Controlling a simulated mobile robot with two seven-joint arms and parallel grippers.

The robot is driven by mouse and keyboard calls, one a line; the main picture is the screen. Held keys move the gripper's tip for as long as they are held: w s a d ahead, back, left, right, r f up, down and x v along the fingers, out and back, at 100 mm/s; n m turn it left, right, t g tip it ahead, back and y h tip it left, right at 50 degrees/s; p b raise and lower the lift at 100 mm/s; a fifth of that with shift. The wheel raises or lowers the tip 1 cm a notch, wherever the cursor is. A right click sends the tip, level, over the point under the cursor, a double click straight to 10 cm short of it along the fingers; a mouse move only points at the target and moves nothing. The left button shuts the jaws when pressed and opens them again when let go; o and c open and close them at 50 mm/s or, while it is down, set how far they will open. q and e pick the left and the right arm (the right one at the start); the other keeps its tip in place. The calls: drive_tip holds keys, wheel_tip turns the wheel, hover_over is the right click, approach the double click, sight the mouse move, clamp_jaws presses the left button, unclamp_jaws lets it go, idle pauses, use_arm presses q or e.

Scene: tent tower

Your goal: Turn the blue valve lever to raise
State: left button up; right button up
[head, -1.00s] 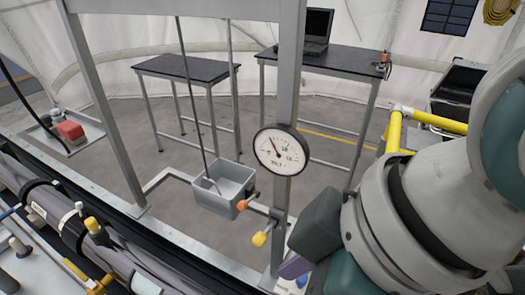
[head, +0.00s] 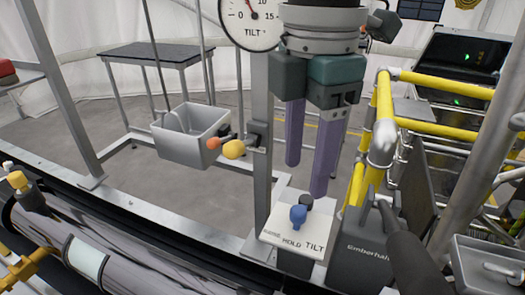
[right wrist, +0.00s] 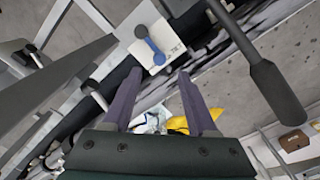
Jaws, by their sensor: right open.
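The blue valve lever (head: 298,214) stands on a white plate (head: 283,233) lettered HOLD and TILT, with a third, partly unclear word at its left. A dark round piece sits behind its blue knob. In the right wrist view, the blue lever (right wrist: 152,46) runs from a dark round end to a blue end, just beyond the fingertips. My right gripper (head: 306,180) points down with two purple fingers spread apart and empty, above and slightly behind the lever. It shows in the right wrist view (right wrist: 160,74) too, apart from the lever. My left gripper is out of view.
A round TILT gauge (head: 251,16) is on the post, its top cut off. A grey bin (head: 188,137) hangs left of the post, near orange and yellow knobs (head: 233,149). Yellow rails (head: 384,105) and a dark grey box (head: 362,255) stand close on the right.

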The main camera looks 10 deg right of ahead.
sight(299, 210)
wheel_tip(299, 210, down, 7)
drive_tip(key=shift+r, duration=0.1)
idle(0.3)
clamp_jaws()
idle(0.5)
